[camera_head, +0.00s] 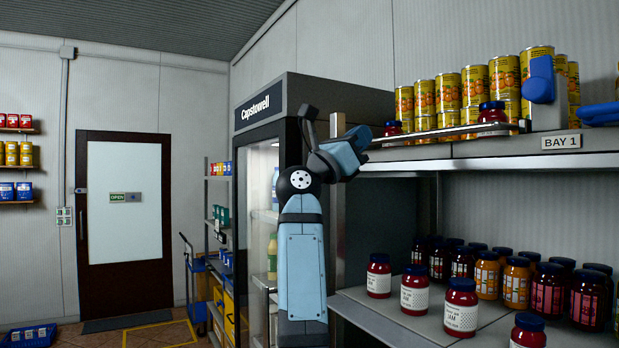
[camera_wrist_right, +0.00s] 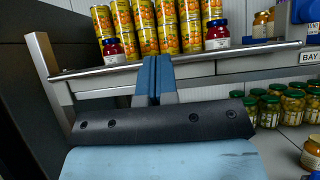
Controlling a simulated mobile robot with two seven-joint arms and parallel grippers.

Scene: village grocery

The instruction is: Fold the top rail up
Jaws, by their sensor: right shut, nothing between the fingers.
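The top rail (camera_head: 450,132) is a thin metal bar along the front of the upper shelf, low in front of the cans. In the right wrist view the rail (camera_wrist_right: 225,54) runs across the picture, rising to the right. My right gripper (camera_head: 362,136) is shut and empty near the rail's left end. In the right wrist view its blue fingers (camera_wrist_right: 156,62) are pressed together and overlap the rail's line; I cannot tell whether they touch it. My left gripper is not in view.
Yellow cans (camera_head: 448,92) and a few red jars stand behind the rail. A blue fixture (camera_head: 541,80) stands by the BAY 1 label (camera_head: 561,142). Jars (camera_head: 461,307) fill the lower shelf. A tall fridge (camera_head: 262,110) is left of the shelves.

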